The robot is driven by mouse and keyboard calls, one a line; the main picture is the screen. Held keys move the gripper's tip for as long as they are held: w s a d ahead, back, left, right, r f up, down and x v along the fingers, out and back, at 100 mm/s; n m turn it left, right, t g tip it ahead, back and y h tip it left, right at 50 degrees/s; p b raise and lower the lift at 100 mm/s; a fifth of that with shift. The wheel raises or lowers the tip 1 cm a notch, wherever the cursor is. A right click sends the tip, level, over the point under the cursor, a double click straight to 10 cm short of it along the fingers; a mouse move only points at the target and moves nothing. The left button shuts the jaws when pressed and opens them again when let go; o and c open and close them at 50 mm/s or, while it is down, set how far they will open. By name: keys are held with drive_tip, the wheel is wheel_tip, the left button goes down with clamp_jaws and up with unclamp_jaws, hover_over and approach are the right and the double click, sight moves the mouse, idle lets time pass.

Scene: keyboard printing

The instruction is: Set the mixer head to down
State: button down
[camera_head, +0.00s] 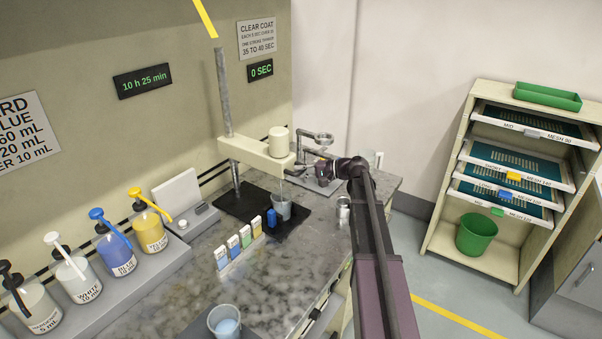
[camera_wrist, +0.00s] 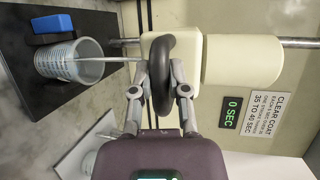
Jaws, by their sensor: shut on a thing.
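The mixer head (camera_head: 258,153) is a beige arm with a round motor housing (camera_head: 279,141) on a grey vertical column (camera_head: 223,90). In the wrist view its beige body (camera_wrist: 158,46) is close in front of my gripper. A thin stirring rod (camera_wrist: 108,59) runs from the head towards a clear measuring cup (camera_wrist: 88,58); the cup also shows below the head (camera_head: 282,208). I cannot tell how deep the rod reaches. My gripper (camera_wrist: 167,84) is shut on the dark curved handle (camera_wrist: 170,42) at the head's end.
The cup and a blue block (camera_head: 271,218) are on a black mat (camera_head: 236,200). Several coloured cartons and pump bottles stand left on the marbled bench (camera_head: 185,292). A second cup (camera_head: 225,321) is in front.

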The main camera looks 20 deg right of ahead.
drive_tip(key=shift+s+f, duration=0.15)
drive_tip(key=shift+f, duration=0.05)
drive_tip(key=c, duration=0.6)
unclamp_jaws()
drive_tip(key=shift+f, duration=0.1)
drive_tip(key=shift+w+r, duration=0.2)
wheel_tip(320, 180, up, 14)
drive_tip(key=p, duration=1.5)
drive_tip(key=p+v, duration=0.2)
drive_tip(key=v, duration=1.2)
drive_tip(key=s+a+f+n+g+h+b, duration=0.1)
drive_tip(key=s+a+f+g+h+b, duration=0.2)
drive_tip(key=a+f, duration=0.5)
drive_tip(key=s+a+f+n+g+h+b, duration=0.1)
drive_tip(key=s+a+f+n+g+b, duration=0.15)
drive_tip(key=a+f+b, duration=0.4)
drive_tip(key=s+a+f+n+g+h+b, duration=0.1)
drive_tip(key=s+a+f+h+b, duration=0.2)
drive_tip(key=s+f, duration=0.3)
drive_tip(key=s+a+f+n+g+h+b, duration=0.1)
drive_tip(key=s+a+f+h+b, duration=0.3)
drive_tip(key=f, duration=0.6)
drive_tip(key=shift+s+a+f, duration=0.3)
drive_tip(key=shift+s+a, duration=0.65)
drive_tip(key=shift+a, duration=0.1)
